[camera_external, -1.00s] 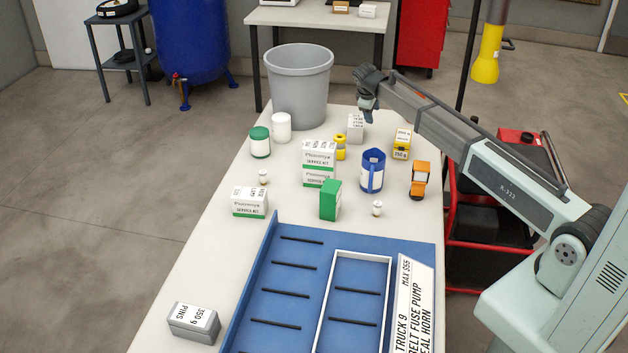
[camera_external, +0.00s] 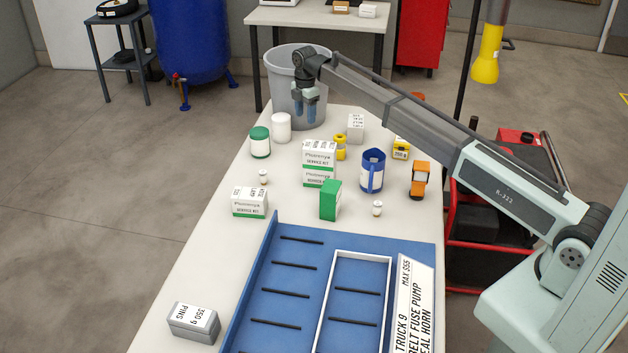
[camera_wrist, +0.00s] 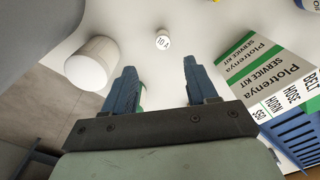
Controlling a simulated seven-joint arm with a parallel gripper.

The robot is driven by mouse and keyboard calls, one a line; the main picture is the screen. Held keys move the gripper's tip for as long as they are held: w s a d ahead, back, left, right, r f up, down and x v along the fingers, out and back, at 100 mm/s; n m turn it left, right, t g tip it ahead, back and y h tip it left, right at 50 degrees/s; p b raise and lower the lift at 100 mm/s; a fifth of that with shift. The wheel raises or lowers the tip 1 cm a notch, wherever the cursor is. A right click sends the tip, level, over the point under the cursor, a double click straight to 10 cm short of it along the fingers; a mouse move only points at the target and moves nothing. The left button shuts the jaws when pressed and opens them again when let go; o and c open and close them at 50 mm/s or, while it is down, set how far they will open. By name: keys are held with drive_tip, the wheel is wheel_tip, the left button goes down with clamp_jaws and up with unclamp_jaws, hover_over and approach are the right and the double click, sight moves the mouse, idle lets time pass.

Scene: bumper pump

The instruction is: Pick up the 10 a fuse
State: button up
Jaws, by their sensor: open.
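The 10 A fuse is a small white round piece (camera_wrist: 163,42) marked "10 A", standing on the white tabletop in the wrist view. It is beyond the fingertips, slightly left of the gap between them. I cannot tell it for sure in the external view. My gripper (camera_external: 305,110) points down with its blue fingers apart and empty, in front of the grey bin. Its two fingers also show in the wrist view (camera_wrist: 160,80).
A white cylinder (camera_external: 281,127), green-lidded jar (camera_external: 260,143) and stacked service kit boxes (camera_external: 319,163) stand near the gripper. The grey bin (camera_external: 283,90) is behind it. A blue tray (camera_external: 257,290) fills the front.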

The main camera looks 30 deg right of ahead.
wheel_tip(320, 180, down, 7)
drive_tip(key=shift+s+a+f, duration=0.1)
drive_tip(key=shift+s+f, duration=0.05)
drive_tip(key=shift+f, duration=1.15)
drive_tip(key=shift+s+a+f, duration=0.1)
drive_tip(key=shift+s+f, duration=0.05)
drive_tip(key=shift+f, duration=1.15)
clamp_jaws()
drive_tip(key=shift+r, duration=0.2)
